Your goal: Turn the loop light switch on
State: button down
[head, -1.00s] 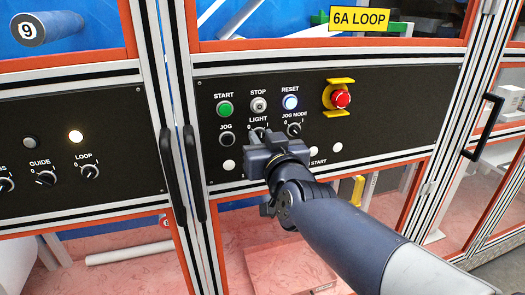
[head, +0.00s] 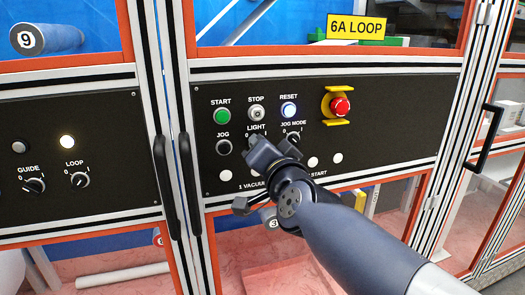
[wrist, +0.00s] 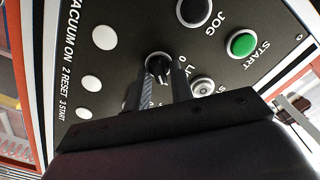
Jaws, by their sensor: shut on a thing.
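The light switch is a small black rotary knob with a pale pointer mark, under the LIGHT label on the black panel (head: 390,100) below the yellow 6A LOOP sign (head: 356,29). In the head view my gripper (head: 256,146) covers most of it. In the wrist view the knob (wrist: 157,63) sits between the tips of my gripper's two fingers (wrist: 162,75), which are shut on its sides. The 0 mark shows beside the knob. I cannot tell clearly which mark the pointer faces.
Around the knob are the green START button (head: 222,116), STOP button (head: 256,114), lit RESET button (head: 289,110), JOG button (head: 223,146) and JOG MODE knob (head: 293,138). A red emergency button (head: 340,106) is to the right. A black door handle (head: 187,185) stands at the left.

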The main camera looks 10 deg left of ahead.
dwell(0.3)
jog(key=c, duration=1.3)
grip_release()
jog(key=shift+o, duration=0.2)
jog(key=p+v, duration=0.3)
jog(key=v, duration=0.8)
jog(key=shift+w+a, duration=0.1)
jog(key=shift+a, duration=0.05)
